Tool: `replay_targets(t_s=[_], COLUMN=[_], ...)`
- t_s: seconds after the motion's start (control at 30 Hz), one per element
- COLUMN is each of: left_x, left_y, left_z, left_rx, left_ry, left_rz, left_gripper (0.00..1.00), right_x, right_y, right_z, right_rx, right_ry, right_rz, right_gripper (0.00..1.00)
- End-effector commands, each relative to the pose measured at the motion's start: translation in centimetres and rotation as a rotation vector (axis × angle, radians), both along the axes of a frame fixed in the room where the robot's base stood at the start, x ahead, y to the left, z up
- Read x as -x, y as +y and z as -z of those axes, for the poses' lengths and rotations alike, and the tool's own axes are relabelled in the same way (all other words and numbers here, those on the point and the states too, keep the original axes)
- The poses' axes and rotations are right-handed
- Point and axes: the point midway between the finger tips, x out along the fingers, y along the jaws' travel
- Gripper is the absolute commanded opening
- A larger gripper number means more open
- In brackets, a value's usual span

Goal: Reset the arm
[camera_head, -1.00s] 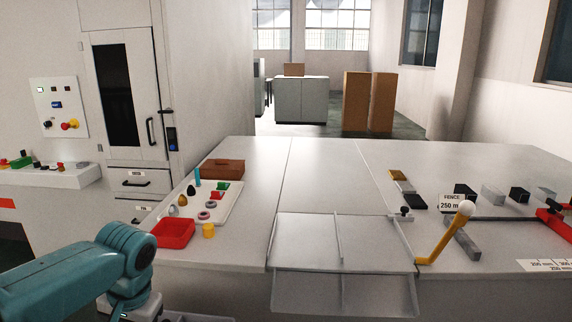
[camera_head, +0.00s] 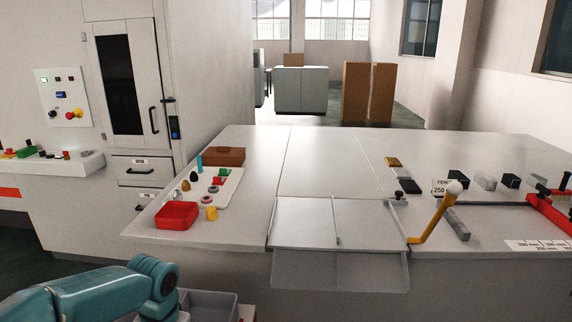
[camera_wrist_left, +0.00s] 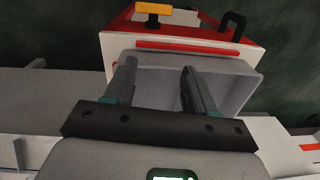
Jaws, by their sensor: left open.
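My left arm (camera_head: 105,296) comes in at the lower left of the head view, low in front of the table; its gripper is not visible there. In the left wrist view, my left gripper (camera_wrist_left: 157,90) is open, its two fingers apart with nothing between them. It points toward a grey bin (camera_wrist_left: 158,72) with a red and white part behind it. My right gripper is in neither view.
The table (camera_head: 325,155) holds a red tray (camera_head: 177,216), a white board with small parts, a brown box (camera_head: 224,156), a clear hinged panel (camera_head: 340,270) and a yellow lever (camera_head: 432,222). A white cabinet (camera_head: 140,165) stands left. A grey bin (camera_head: 212,304) sits below the table.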

Motion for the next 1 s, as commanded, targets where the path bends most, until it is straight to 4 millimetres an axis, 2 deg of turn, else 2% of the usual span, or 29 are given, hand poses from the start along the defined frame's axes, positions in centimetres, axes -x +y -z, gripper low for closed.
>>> replay_targets(t_s=[0.03,0.17,0.27,0.37,0.4,0.5,0.6,0.7,0.8,1.0], left_x=[0.3,1.6,3.8,7.8,9.7,14.3,17.9,20.1,20.9,21.0], left_y=[-0.8,-3.1,-5.5,-8.3,-9.3,-10.9,-11.5,-11.6,-11.5,-11.5], left_z=[1.8,6.8,11.7,17.5,19.5,23.0,24.8,25.6,25.8,25.8], left_rx=[0.027,0.113,0.201,0.309,0.345,0.399,0.411,0.407,0.401,0.401], left_ry=[0.01,0.022,0.035,0.05,0.052,0.049,0.041,0.032,0.025,0.021], left_rz=[0.008,0.017,0.003,-0.054,-0.089,-0.185,-0.264,-0.313,-0.332,-0.334], left_gripper=[0.55,0.55,0.55,0.55,0.55,0.55,0.55,0.55,0.55,0.55], right_x=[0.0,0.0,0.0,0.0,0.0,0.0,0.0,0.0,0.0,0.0], right_y=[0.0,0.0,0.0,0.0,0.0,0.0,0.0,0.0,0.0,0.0], right_z=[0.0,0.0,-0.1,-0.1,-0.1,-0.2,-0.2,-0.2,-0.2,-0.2], right_rx=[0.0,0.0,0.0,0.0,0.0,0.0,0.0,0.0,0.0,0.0], right_ry=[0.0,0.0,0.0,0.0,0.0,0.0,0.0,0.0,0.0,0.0], right_rz=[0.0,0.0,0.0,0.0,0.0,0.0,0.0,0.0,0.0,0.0], right_gripper=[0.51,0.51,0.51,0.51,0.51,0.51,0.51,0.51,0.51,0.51])
